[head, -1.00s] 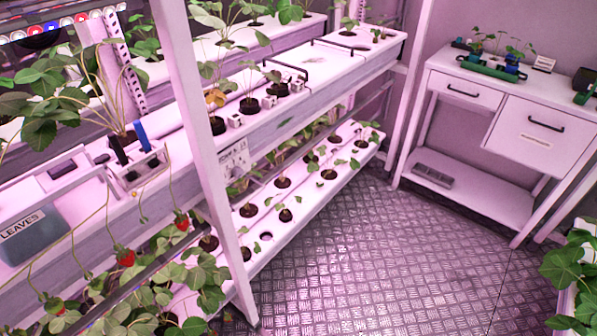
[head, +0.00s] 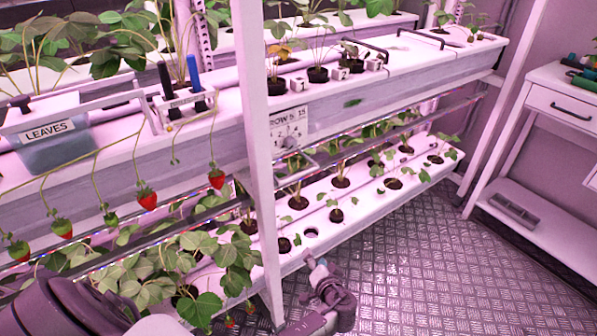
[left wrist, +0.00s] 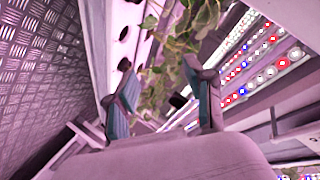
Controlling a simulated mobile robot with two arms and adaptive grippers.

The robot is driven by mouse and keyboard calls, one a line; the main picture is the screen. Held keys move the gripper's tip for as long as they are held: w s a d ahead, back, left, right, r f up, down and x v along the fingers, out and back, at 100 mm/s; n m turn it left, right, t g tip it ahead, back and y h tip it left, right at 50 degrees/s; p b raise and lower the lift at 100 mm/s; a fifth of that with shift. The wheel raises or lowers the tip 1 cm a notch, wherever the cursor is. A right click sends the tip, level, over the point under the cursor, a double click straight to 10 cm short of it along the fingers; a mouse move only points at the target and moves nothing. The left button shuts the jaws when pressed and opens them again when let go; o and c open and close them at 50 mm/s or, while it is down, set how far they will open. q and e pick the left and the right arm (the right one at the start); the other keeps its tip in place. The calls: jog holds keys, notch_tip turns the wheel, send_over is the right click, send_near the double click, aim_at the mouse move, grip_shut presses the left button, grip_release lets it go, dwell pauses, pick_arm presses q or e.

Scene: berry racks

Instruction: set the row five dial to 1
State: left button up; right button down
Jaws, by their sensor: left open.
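The row five dial (head: 291,143) is a small knob on a white plate with numbers around it. The plate (head: 288,118) is marked with a row label and hangs on the front of the upper planter, just right of the white post. My left gripper (head: 316,266) is low at the bottom middle of the head view, below the dial and well apart from it. In the left wrist view its two fingers (left wrist: 163,97) are spread with nothing between them. The dial is not recognisable in that view. My right gripper is not in view.
The white post (head: 258,180) stands just left of the dial plate. Hanging strawberries (head: 147,197) and a leaves bin (head: 55,140) are further left. A lower planter (head: 375,205) juts out below. Open metal floor (head: 440,270) lies to the right.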

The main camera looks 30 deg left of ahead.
pick_arm(q)
jog(key=w+r+n+t+y+b, duration=0.2)
jog(key=w+r+n+y, duration=0.15)
jog(key=r, duration=0.45)
jog(key=n+g+y+b, duration=0.2)
jog(key=n+y+b, duration=0.2)
jog(key=n+y, duration=0.45)
send_near(293, 146)
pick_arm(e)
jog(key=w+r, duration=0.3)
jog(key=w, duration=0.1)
pick_arm(q)
jog(key=shift+n+g+h, duration=0.4)
jog(key=shift+n+h, duration=0.1)
jog(key=shift+n, duration=0.2)
jog(key=p+x, duration=0.1)
jog(key=x, duration=0.2)
jog(key=r+p+x, duration=0.1)
jog(key=x, duration=0.3)
jog(key=shift+w+r+p, duration=0.1)
jog(key=shift+p, duration=0.2)
jog(key=shift+w+a+r, duration=0.2)
jog(key=shift+a, duration=0.3)
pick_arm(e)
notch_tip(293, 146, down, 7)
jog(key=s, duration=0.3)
pick_arm(q)
grip_shut()
